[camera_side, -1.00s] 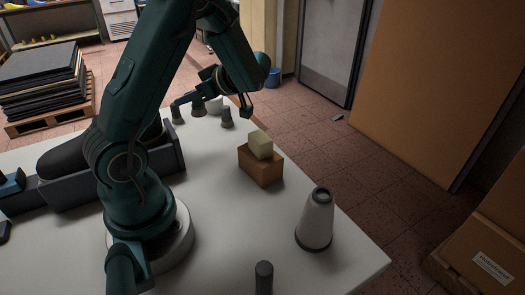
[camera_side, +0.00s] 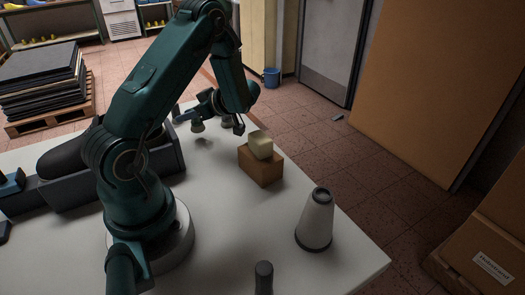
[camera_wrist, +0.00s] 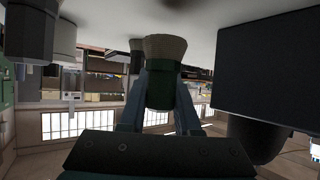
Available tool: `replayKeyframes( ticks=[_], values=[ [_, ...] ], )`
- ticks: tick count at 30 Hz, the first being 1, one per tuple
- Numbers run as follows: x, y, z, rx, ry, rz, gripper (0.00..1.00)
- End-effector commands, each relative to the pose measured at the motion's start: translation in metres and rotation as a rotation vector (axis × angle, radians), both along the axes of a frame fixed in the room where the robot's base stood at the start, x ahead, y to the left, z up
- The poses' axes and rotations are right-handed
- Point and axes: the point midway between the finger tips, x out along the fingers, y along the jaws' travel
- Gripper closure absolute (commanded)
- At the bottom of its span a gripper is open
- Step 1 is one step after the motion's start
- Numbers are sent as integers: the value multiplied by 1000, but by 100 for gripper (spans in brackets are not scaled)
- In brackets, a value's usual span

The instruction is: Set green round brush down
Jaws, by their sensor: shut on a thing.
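My gripper (camera_wrist: 162,78) is shut on the green round brush (camera_wrist: 160,92), one finger on each side of its green body. The brush's pale bristle end (camera_wrist: 165,46) faces the white tabletop, which shows at the top of the wrist view. In the side view the held brush (camera_side: 198,127) hangs upright under my gripper (camera_side: 193,117), near the table's far side. A shadow on the table lies apart below it, so it appears slightly above the surface. Its upper part is partly hidden by my gripper there.
A dark tray (camera_side: 108,182) holding a black shoe last (camera_side: 66,158) is left of the brush. A brown block (camera_side: 260,168) with a cream block (camera_side: 260,144) on top stands to the right. A pale cone (camera_side: 316,222) stands at the front right. Another brush (camera_wrist: 137,54) is behind the held one.

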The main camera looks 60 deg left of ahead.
Motion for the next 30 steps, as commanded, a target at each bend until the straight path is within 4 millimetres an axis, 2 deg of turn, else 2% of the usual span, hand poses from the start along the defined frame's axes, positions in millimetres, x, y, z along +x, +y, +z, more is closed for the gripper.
replayKeyframes(
  ticks=[3,6,19,20,21,22,30],
  values=[
    [-1,0,-18,-3,4,1,100],
    [0,0,-27,-1,2,0,100],
    [0,0,-32,0,0,1,100],
    [0,0,-31,0,0,1,57],
    [0,0,-31,-1,-1,1,42],
    [0,0,-31,-1,-1,1,39],
    [0,0,-31,0,-1,0,39]
  ],
)
